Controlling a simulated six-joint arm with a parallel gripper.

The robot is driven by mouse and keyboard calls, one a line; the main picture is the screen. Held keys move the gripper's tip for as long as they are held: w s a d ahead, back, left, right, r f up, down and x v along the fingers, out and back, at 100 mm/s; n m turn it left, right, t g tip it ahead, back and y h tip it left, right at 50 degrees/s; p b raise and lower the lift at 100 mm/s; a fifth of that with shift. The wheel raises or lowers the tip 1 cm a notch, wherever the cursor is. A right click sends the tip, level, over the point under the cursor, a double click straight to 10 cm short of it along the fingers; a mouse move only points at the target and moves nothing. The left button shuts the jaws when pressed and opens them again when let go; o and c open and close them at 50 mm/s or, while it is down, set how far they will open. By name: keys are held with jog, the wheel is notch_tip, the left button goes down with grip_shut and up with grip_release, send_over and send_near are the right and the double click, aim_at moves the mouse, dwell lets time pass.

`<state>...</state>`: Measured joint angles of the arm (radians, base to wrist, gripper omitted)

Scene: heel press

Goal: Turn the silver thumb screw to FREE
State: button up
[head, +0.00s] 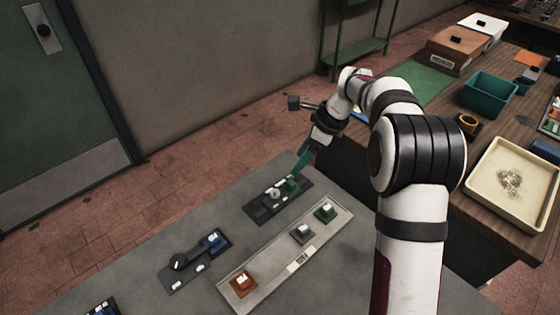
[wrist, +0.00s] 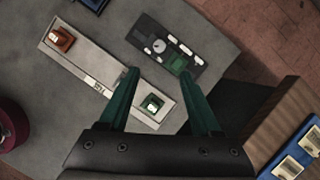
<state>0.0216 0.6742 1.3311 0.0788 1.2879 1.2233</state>
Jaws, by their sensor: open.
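The silver thumb screw (head: 273,193) is a small round light-grey knob on a dark plate (head: 256,212) that lies on the grey table. It also shows in the wrist view (wrist: 159,46), with several small white labels beside it that are too small to read. A green block (wrist: 177,64) sits at one end of the same plate. My gripper (head: 301,162) has teal fingers and is above the green-block end of the plate. In the wrist view my gripper (wrist: 157,72) is open with nothing held, and the screw appears beyond the fingertips. The screw's pointing direction cannot be told.
A pale tray (head: 328,234) with orange, grey and green labelled blocks lies beside the plate. A second dark plate (head: 172,280) with a black knob and blue block is at the front left. A wooden bench (head: 470,135) with bins stands at the right.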

aim_at(276, 192)
jog(key=x, duration=1.5)
grip_shut()
